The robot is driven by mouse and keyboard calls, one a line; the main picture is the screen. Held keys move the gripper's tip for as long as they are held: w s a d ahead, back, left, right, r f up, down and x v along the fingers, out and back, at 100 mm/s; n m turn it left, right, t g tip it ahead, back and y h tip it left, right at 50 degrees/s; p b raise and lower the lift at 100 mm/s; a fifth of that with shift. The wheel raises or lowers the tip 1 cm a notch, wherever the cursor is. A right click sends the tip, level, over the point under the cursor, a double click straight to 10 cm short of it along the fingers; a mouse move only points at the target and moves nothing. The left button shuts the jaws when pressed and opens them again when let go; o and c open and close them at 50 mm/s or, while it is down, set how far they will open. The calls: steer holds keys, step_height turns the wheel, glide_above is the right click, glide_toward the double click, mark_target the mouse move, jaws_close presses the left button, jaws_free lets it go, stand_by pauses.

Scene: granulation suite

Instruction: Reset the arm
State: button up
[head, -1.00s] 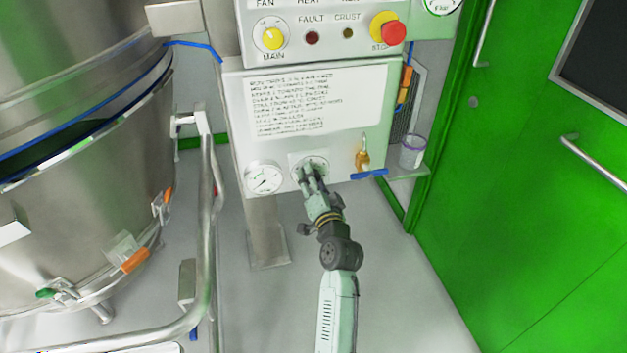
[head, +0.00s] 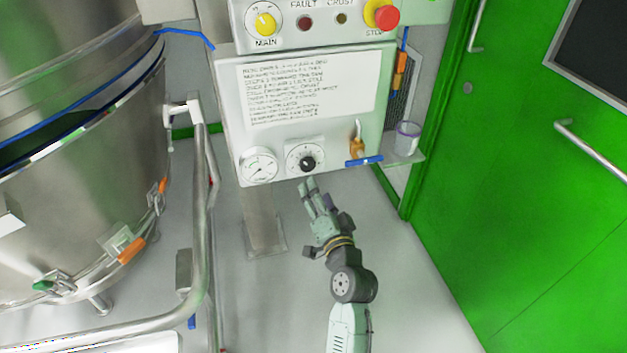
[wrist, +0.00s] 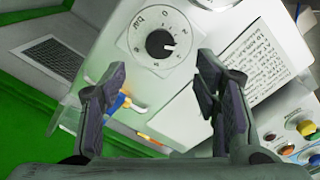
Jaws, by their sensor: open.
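My gripper (head: 309,190) is open and empty in the head view, just below and apart from a black dial knob (head: 307,163) on the lower edge of the white control panel. In the wrist view, the two dark fingers of my gripper (wrist: 158,90) stand wide apart. The black knob (wrist: 159,44) shows beyond them on its square numbered plate (wrist: 158,38), with nothing touching it. My arm reaches up from the bottom of the head view with its elbow bent.
A pressure gauge (head: 259,167) is left of the knob; a brass valve with a blue handle (head: 364,161) is right. A steel vessel (head: 80,190) and tubular rail (head: 203,230) stand left. A green door (head: 540,180) is right. Floor between is clear.

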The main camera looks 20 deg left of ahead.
steer(key=shift+v, duration=0.95)
